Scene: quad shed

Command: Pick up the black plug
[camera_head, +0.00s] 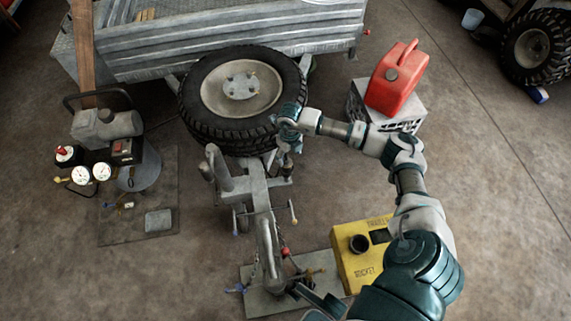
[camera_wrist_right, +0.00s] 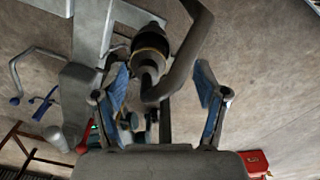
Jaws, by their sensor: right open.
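A dark cylindrical piece with a brass-coloured ring, which looks like the black plug (camera_wrist_right: 151,45), shows in the right wrist view. It is beyond and between the fingers of my right gripper (camera_wrist_right: 160,88), beside a bent grey bar. The gripper is open, with blue pads on both sides, and I see no grip on the plug. In the head view my right gripper (camera_head: 289,128) is at the lower right edge of the spare tyre, above the trailer's tongue. I cannot make out the plug there.
The spare tyre (camera_head: 200,127) and grey trailer (camera_head: 225,45) are at the back. A grey jack post (camera_head: 262,205) stands below my gripper. A red fuel can (camera_head: 398,78) sits on a crate at right. A compressor (camera_head: 108,125) is at left.

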